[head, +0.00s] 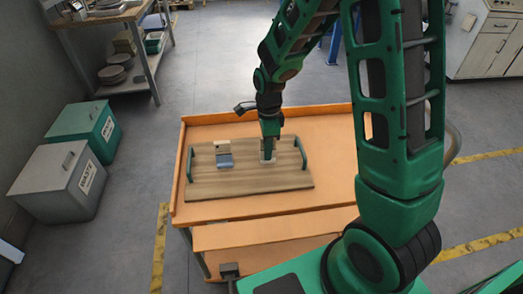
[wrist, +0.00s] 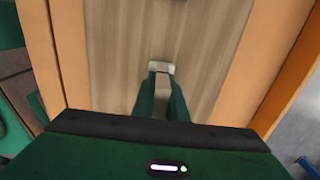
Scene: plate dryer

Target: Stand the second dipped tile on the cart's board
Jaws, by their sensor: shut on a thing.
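The wooden board (head: 245,184) with green end handles lies on the orange cart (head: 195,216). One tile (head: 224,160), blue-grey with a cream part at its far end, is on the left half of the board. My gripper (head: 268,152) points down over the right half, to the right of that tile. It is shut on a second, pale tile (wrist: 160,67), which shows at the fingertips in the wrist view. A pale grey patch shows around the fingertips in the head view. The fingers hide much of the held tile, and I cannot tell whether it touches the board.
The cart has raised orange rims. A green bin (head: 88,130) and a grey bin (head: 62,178) stand on the floor at left. A workbench (head: 105,18) with stacked plates is at back left, and a pale cabinet (head: 490,45) at back right. Bare board lies between tile and gripper.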

